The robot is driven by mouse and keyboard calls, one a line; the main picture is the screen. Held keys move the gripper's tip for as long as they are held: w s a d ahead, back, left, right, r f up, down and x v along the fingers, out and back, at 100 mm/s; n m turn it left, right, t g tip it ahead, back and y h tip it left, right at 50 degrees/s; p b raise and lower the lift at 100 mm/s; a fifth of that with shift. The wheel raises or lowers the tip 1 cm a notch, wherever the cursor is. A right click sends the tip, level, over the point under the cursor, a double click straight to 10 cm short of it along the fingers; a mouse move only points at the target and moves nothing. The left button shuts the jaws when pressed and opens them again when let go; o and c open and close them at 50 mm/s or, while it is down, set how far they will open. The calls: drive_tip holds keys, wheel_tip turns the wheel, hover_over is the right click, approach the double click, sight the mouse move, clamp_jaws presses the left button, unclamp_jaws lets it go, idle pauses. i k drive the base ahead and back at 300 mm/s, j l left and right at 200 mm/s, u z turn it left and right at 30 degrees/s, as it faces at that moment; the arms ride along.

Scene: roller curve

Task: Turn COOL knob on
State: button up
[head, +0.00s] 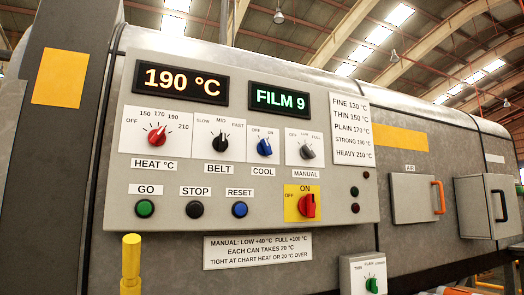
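The COOL knob (264,147) is a small blue rotary knob on a white plate, in the middle of the grey control panel (350,200) in the head view. OFF is printed at its upper left and ON at its upper right. The knob is too small to tell surely which mark it points at. Its COOL label (263,171) sits just below. My gripper is not in view, and nothing covers the knob.
The red HEAT knob (157,136) and black BELT knob (220,146) are left of COOL; the grey MANUAL knob (307,152) is close on its right. Buttons and a red switch (307,205) are below. A yellow post (131,265) stands at the panel's lower left.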

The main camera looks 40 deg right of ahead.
sight(264, 148)
drive_tip(key=l+z, duration=0.1)
drive_tip(key=z, duration=0.65)
drive_tip(key=l+z, duration=0.15)
drive_tip(key=z, duration=0.2)
drive_tip(key=i+j, duration=0.05)
